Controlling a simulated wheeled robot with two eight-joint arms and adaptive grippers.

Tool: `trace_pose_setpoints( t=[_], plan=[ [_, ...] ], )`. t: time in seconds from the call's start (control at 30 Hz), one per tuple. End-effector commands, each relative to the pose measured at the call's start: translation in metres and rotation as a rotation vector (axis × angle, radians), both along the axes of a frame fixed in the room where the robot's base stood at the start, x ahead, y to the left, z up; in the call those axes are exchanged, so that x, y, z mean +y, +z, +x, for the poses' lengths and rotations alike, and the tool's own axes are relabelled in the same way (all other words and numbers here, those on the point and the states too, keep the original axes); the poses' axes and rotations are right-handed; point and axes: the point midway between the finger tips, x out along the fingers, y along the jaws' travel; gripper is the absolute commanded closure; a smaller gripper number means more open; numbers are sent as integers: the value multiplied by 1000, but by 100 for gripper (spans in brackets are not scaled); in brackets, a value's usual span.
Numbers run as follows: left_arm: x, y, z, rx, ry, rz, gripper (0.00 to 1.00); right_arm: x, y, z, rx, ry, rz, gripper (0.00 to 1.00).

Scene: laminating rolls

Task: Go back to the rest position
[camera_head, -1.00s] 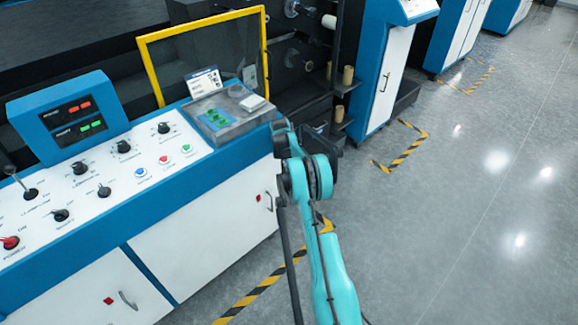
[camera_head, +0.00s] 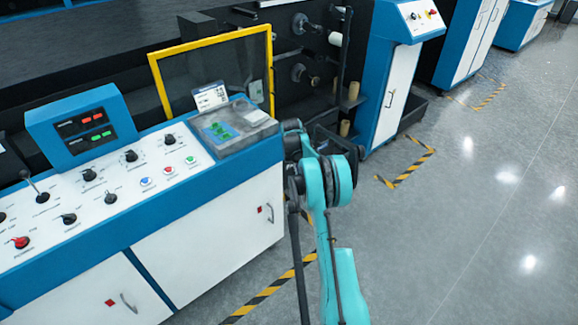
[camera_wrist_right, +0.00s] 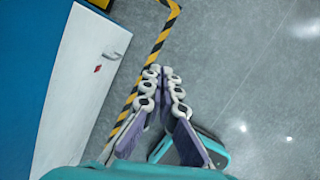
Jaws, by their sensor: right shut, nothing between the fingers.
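My right arm (camera_head: 335,215) is turquoise and reaches up from the bottom of the head view, beside the right end of the control console (camera_head: 210,220). Its gripper is hard to make out there, behind the dark wrist joint. In the right wrist view my right gripper (camera_wrist_right: 163,75) is shut, its fingertips together and nothing between them. It hangs over the grey floor and the yellow-black floor stripe (camera_wrist_right: 160,40), apart from the white cabinet door (camera_wrist_right: 83,90). My left gripper is not in view.
The console carries knobs, buttons and a display box (camera_head: 83,125). A grey tray (camera_head: 235,140) sits at its right end, before a yellow-framed guard (camera_head: 153,75). A blue-white cabinet (camera_head: 400,80) stands behind the arm. The floor (camera_head: 470,220) on the right is clear.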

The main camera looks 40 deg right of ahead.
Motion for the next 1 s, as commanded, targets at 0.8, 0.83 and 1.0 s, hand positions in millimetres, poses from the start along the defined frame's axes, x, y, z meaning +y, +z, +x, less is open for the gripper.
trace_pose_setpoints(
  t=[0.8, 0.83, 1.0],
  plan=[
    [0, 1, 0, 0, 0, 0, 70, 177, 176, -67, -359, -663, 172, 100],
    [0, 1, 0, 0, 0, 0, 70, 188, 184, -76, -381, -710, 192, 100],
    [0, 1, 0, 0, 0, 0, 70, 248, 212, -132, -485, -975, 321, 100]
  ],
)
